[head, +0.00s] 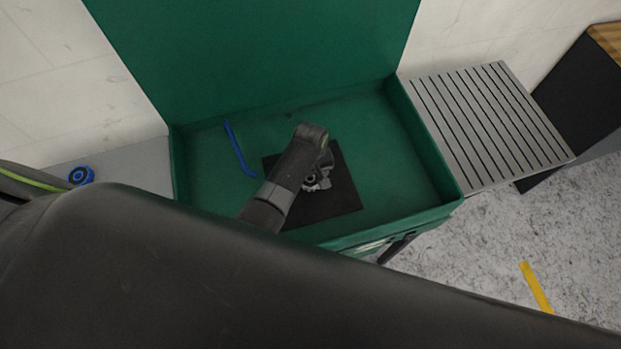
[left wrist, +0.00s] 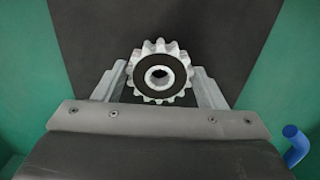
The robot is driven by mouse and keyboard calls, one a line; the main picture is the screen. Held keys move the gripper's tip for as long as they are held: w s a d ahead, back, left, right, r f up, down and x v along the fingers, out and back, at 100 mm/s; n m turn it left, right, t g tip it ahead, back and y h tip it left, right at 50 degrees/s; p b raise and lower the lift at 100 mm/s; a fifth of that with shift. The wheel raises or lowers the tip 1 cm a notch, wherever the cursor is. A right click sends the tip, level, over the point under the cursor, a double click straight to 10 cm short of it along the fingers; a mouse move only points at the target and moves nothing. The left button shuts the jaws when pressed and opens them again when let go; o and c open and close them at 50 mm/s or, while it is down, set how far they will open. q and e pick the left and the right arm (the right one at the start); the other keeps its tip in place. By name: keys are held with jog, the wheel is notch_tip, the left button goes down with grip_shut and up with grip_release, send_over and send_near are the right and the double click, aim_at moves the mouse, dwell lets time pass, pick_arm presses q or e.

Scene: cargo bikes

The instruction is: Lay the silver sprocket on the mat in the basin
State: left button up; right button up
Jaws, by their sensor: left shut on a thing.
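The silver sprocket (left wrist: 160,75), toothed with a dark face ring and a centre hole, is between the fingers of my left gripper (left wrist: 160,84) in the left wrist view. My left gripper is shut on it. In the head view my left gripper (head: 318,178) is over the black mat (head: 339,199) in the green basin (head: 405,190), and my wrist hides most of the sprocket. The mat also fills the background in the left wrist view (left wrist: 215,30). I cannot tell whether the sprocket touches the mat. My right gripper is not in view.
A blue bent rod (head: 238,150) lies in the basin left of the mat. A blue round part (head: 81,176) sits on the grey surface outside, at left. A slatted grey rack (head: 490,120) adjoins the basin's right side. The basin's right part is clear.

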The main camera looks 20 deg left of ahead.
aim_at(311, 179)
pick_arm(q)
jog(key=shift+f, duration=0.2)
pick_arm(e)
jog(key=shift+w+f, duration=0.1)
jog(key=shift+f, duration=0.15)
pick_arm(q)
jog(key=shift+f, duration=0.1)
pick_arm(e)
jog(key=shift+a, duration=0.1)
pick_arm(q)
jog(key=o, duration=1.3)
jog(key=shift+c, duration=0.2)
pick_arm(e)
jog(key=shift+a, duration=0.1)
pick_arm(q)
notch_tip(311, 179, up, 4)
jog(key=p, duration=0.4)
jog(key=shift+r+b, duration=0.3)
jog(key=shift+b, duration=0.05)
notch_tip(311, 179, up, 8)
jog(key=shift+f, duration=0.2)
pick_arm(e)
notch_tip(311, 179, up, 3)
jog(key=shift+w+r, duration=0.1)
